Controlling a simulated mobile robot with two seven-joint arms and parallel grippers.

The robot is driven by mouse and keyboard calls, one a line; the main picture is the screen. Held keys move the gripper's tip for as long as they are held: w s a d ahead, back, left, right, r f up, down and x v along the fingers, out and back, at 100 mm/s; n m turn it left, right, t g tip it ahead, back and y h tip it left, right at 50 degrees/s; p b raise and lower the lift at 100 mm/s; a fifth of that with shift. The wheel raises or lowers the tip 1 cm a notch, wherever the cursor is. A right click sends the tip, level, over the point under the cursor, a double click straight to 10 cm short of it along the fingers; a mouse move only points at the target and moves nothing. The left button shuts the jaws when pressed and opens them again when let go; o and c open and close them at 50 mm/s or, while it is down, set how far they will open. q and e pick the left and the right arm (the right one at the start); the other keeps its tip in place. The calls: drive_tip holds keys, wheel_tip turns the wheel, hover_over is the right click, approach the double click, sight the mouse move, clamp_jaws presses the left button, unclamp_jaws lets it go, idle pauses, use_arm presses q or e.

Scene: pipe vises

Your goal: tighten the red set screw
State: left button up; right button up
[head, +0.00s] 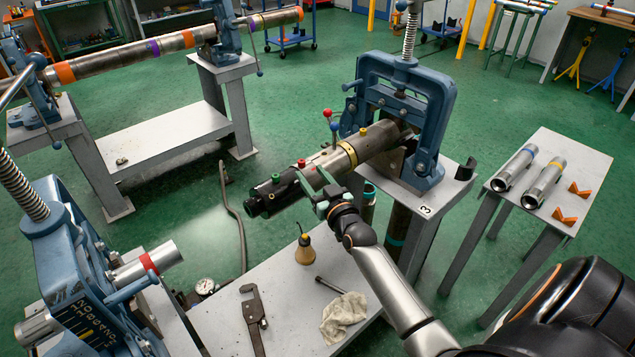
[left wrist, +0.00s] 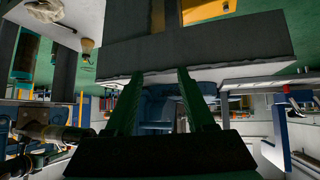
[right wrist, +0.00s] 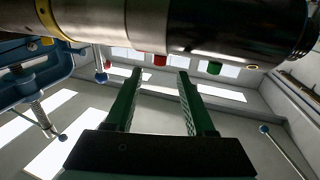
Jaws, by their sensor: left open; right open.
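The red set screw (head: 301,163) stands on a dark fitting at the end of a steel pipe (head: 340,160) held in a blue vise. A green screw (head: 275,178) and a yellow one (head: 363,131) stand on either side of it. My right gripper (head: 315,180) is open beside the fitting, its fingers close to the pipe. In the right wrist view the red screw (right wrist: 160,60) shows beyond the gap between the open fingertips (right wrist: 156,72), apart from them. My left gripper (left wrist: 160,73) is open and empty in the left wrist view, below a dark slab edge; the head view does not show it.
A blue vise (head: 410,90) stands behind the pipe. The low bench carries an oil can (head: 305,248), a wrench (head: 252,315) and a rag (head: 343,317). A side table (head: 560,150) holds two pipe pieces. Another blue vise (head: 70,260) is at left.

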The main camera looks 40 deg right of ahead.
drive_tip(key=shift+s+a, duration=0.2)
drive_tip(key=shift+s, duration=1.15)
drive_tip(key=s+a+f+n+g+y, duration=0.2)
drive_tip(key=s+a+f+g, duration=0.2)
drive_tip(key=s+a+f, duration=0.6)
drive_tip(key=s+a+f+n+g+y, duration=0.2)
drive_tip(key=s+a+f, duration=0.8)
drive_tip(key=s, duration=0.5)
drive_tip(key=f+g+y, duration=0.1)
drive_tip(key=g, duration=0.1)
drive_tip(key=shift+s+a+g+y, duration=0.3)
